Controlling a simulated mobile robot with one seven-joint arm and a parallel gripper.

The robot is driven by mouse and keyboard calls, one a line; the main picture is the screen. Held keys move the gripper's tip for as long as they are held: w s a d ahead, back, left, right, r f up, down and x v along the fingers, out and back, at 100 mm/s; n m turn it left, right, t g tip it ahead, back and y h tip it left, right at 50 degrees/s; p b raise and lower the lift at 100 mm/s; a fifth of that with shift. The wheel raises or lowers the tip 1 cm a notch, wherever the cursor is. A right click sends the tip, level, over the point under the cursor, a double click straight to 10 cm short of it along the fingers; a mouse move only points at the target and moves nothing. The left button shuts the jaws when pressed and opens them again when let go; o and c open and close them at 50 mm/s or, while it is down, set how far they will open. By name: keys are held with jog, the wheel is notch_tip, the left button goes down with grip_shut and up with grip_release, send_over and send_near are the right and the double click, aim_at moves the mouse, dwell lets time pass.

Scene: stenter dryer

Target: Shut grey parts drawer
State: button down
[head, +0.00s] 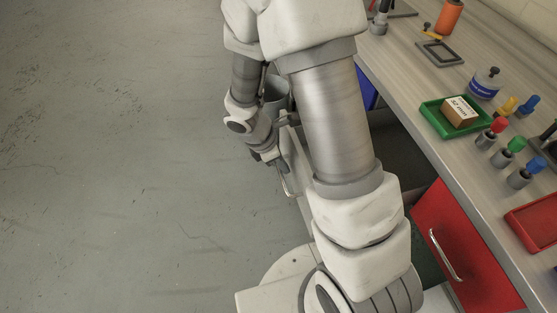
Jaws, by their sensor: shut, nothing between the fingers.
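The grey parts drawer (398,150) stands pulled out from under the workbench, between a blue front and a red front. Its dark inside shows to the right of my arm, and a pale edge shows to the left of it, near my gripper. My arm hides most of the drawer's middle. My gripper (288,186) is shut and empty. It points down beside the drawer's outer end, on the aisle side. I cannot tell whether it touches the drawer.
The red drawer front (462,250) with a metal handle and the blue front (365,90) flank the drawer. The workbench top (405,75) holds a green tray (432,112) with a box, a blue-labelled jar (486,84), several coloured-top pieces and a red tray (535,222). The floor at left is clear.

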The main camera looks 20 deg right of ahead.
jog(key=shift+d+f, duration=0.1)
dwell(0.3)
jog(key=d+p, duration=0.5)
jog(key=d, duration=2.4)
jog(key=shift+d+p, duration=0.3)
jog(key=shift+d, duration=0.1)
